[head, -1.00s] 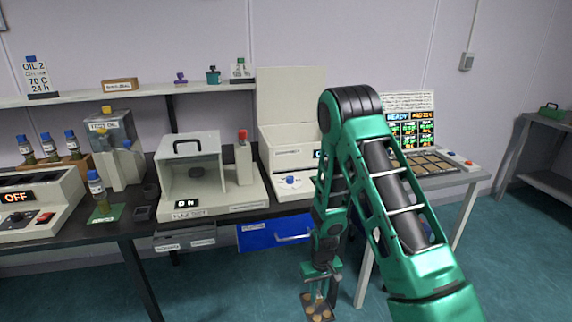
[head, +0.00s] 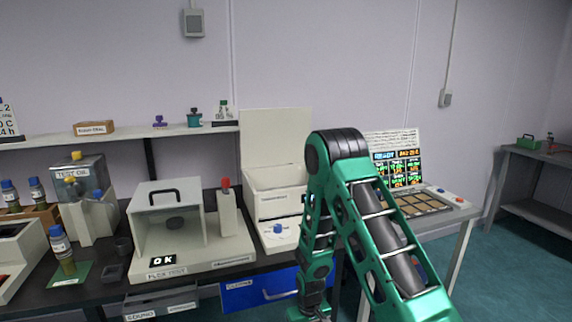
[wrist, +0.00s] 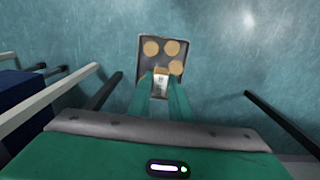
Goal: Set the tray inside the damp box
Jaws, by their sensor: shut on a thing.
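My gripper (wrist: 161,82) is shut on the handle tab of a small grey tray (wrist: 153,66). The tray carries several round tan discs and hangs over the teal floor in the wrist view. In the head view my arm reaches down in front of the bench, and its gripper end and the tray are cut off by the bottom edge. A white box with a raised lid (head: 275,138) stands on the bench behind my arm and looks like the damp box. Its label is too small to read, and my arm covers its right side.
A flex test chamber (head: 185,258) stands left of the white box. A blue drawer (head: 250,293) is under the bench. Bench legs flank the gripper in the wrist view.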

